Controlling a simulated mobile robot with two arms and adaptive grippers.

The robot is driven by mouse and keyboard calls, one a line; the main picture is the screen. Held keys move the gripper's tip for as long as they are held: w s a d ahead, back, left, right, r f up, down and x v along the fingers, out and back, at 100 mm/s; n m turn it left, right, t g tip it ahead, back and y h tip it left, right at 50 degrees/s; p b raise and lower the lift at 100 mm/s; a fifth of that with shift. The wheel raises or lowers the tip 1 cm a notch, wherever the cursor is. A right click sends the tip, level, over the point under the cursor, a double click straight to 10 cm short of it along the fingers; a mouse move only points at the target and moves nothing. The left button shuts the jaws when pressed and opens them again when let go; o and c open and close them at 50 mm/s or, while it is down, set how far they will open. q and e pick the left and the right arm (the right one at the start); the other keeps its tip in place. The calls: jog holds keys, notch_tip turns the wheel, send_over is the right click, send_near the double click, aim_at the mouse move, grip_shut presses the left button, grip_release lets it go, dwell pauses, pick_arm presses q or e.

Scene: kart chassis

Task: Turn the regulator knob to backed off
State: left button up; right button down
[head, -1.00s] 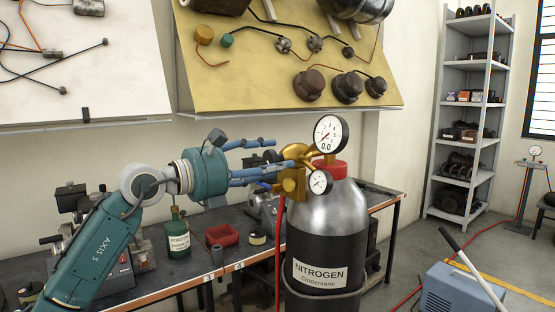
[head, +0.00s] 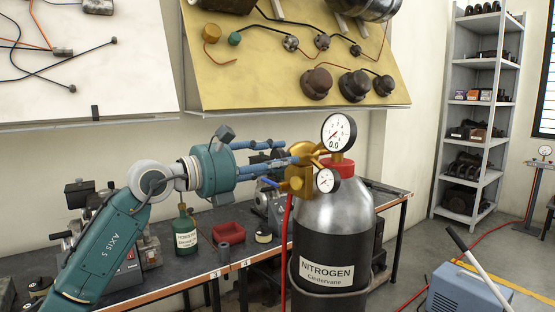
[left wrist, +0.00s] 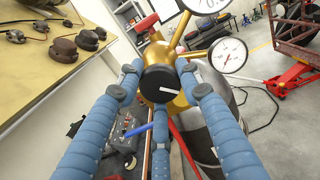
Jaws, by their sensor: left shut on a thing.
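The brass regulator (head: 299,181) sits on top of the nitrogen cylinder (head: 335,222), with a large gauge (head: 338,132) reading 0.0 and a smaller gauge (head: 327,180) beside it. In the left wrist view the regulator knob (left wrist: 160,86) is a black disc with a white pointer line aimed to the right. My left gripper (head: 287,163), teal with blue fingers, reaches in from the left. Its fingers are closed around the knob, one on each side and one below. The fingers hide the knob in the head view. My right gripper is not in view.
A workbench (head: 180,275) with a red tray (head: 228,231), a green bottle (head: 186,238) and other equipment stands under the arm. A red hose (head: 287,235) hangs from the regulator. A blue machine (head: 463,290) stands on the floor at the right.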

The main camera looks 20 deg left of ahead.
pick_arm(q)
jog(key=shift+d+f+n, duration=0.15)
jog(key=shift+f+n, duration=0.25)
jog(key=shift+n, duration=0.2)
jog(key=n+p, duration=0.2)
jog(key=n, duration=0.2)
jog(key=shift+n, duration=0.4)
jog(key=n+p, duration=0.2)
jog(key=shift+d+n, duration=0.1)
jog(key=shift+n, duration=0.3)
jog(key=n+p, duration=0.2)
jog(key=shift+r+n, duration=0.15)
jog(key=shift+n, duration=0.15)
jog(key=n+p, duration=0.4)
jog(key=p, duration=0.2)
jog(key=n+p, duration=0.3)
jog(key=p, duration=0.2)
jog(key=n+p, duration=0.4)
jog(key=p, duration=0.2)
jog(key=shift+s+r+n+p, duration=0.15)
jog(key=shift+r+n+p, duration=0.15)
jog(key=shift+f+n+p, duration=0.1)
jog(key=shift+n+p, duration=0.45)
jog(key=shift+n, duration=1.05)
jog(key=shift+p, duration=0.3)
